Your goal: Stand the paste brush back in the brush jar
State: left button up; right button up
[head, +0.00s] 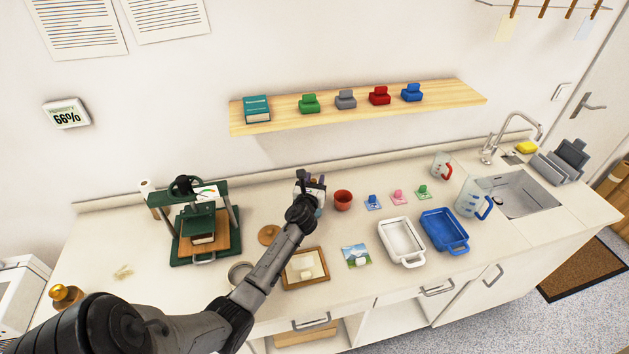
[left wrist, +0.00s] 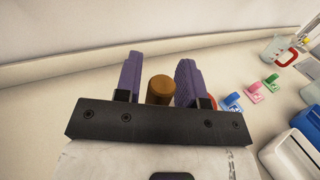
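My left gripper (head: 311,181) is near the back of the counter, left of a small red cup (head: 342,200). In the left wrist view its two purple fingers (left wrist: 160,82) stand apart. A brown wooden cylinder (left wrist: 159,91) shows between them, with a narrow gap visible on its left; it may be the paste brush's handle, but its lower part is hidden behind my gripper. A sliver of the red cup (left wrist: 213,102) shows behind the right finger. I cannot tell whether this cup is the brush jar. My right gripper is not in view.
A green press (head: 203,232) stands at left. A wooden frame (head: 305,268), a picture card (head: 356,255), a white tray (head: 401,242) and a blue tray (head: 444,231) lie along the front. Small colored clips (head: 397,197) sit right of the cup. A shelf (head: 360,108) hangs above.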

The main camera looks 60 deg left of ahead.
pick_arm(q)
jog(key=shift+o, duration=1.3)
jog(key=p+v, duration=0.1)
jog(key=v, duration=1.3)
jog(key=shift+p, duration=0.3)
